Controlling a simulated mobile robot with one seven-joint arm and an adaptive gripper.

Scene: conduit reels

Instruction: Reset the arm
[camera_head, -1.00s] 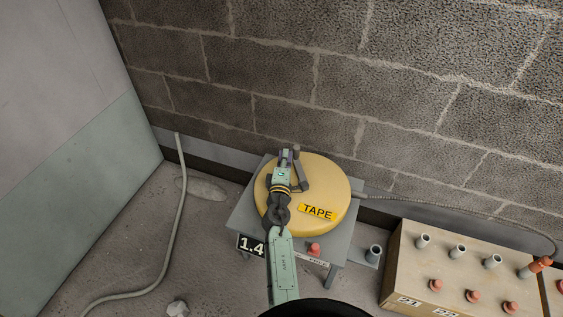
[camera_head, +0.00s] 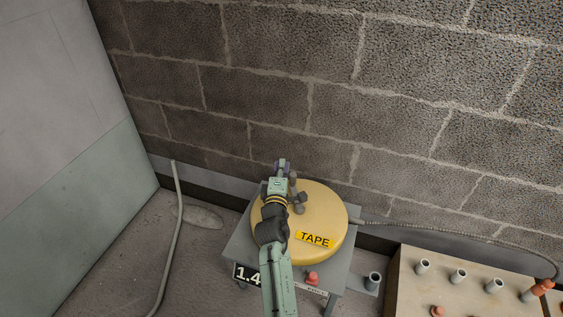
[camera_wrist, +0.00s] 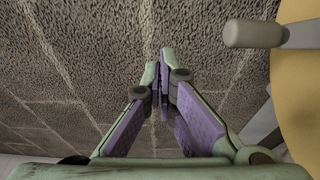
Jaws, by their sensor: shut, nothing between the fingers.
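My gripper (camera_wrist: 158,75) is shut and empty in the wrist view, its purple-padded fingers closed together at the tips. In the head view my gripper (camera_head: 282,166) is above the far left part of a yellow tape reel (camera_head: 325,215). My arm reaches in from the bottom and covers the reel's left side. The reel lies on a grey stand (camera_head: 238,247) marked 1.4. A grey crank handle (camera_head: 299,204) on the reel is just right of my gripper. In the wrist view the handle's knob (camera_wrist: 254,33) is at upper right, apart from the fingers.
A block wall (camera_head: 290,90) rises behind the stand. A tan box (camera_head: 412,290) with several grey tubes and red caps is at lower right. A flexible conduit (camera_head: 440,229) runs from the reel to the right. A loose hose (camera_head: 176,235) lies on the left floor near a cabinet (camera_head: 75,150).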

